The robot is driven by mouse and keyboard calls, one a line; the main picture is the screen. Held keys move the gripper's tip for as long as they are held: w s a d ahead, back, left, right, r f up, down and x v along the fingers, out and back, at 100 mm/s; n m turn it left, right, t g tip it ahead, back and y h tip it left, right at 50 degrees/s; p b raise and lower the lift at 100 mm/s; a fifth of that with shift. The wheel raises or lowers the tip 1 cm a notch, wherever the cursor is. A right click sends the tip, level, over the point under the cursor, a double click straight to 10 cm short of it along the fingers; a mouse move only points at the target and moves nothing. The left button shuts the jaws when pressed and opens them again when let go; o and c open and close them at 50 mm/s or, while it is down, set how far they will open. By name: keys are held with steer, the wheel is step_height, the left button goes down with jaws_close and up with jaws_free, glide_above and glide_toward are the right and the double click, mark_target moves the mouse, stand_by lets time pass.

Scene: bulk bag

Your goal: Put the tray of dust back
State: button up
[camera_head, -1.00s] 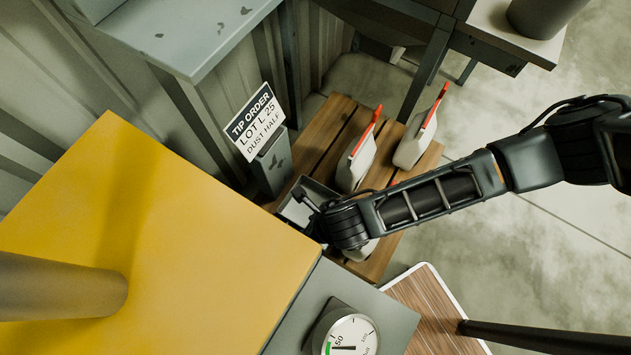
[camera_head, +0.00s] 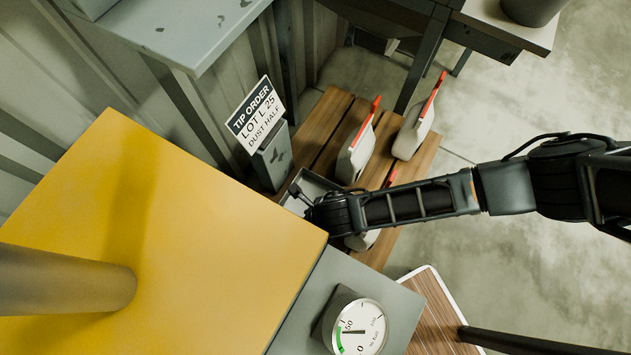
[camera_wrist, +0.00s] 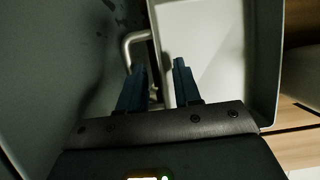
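The grey-rimmed tray (camera_head: 318,180) sits at the near left end of the wooden slats, partly hidden by my wrist. In the wrist view the tray (camera_wrist: 264,60) has a pale, smooth inside; I cannot tell dust from bare floor. A bent metal handle (camera_wrist: 128,44) stands out from its left side. My gripper (camera_wrist: 159,66) has its fingers apart at that side, the right finger over the pale inside and the left finger outside, near the handle. No firm grip shows. In the head view my gripper (camera_head: 304,198) is mostly hidden behind my wrist.
A sign (camera_head: 256,116) reading "TIP ORDER LOT L 25 DUST HALF" stands on a grey post beside the tray. A yellow panel (camera_head: 200,235) and a dial gauge (camera_head: 358,328) are close by.

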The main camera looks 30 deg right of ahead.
steer(key=shift+x, duration=0.8)
steer(key=shift+f+b, duration=0.2)
steer(key=shift+b, duration=0.25)
steer(key=shift+c, duration=0.5)
jaws_close()
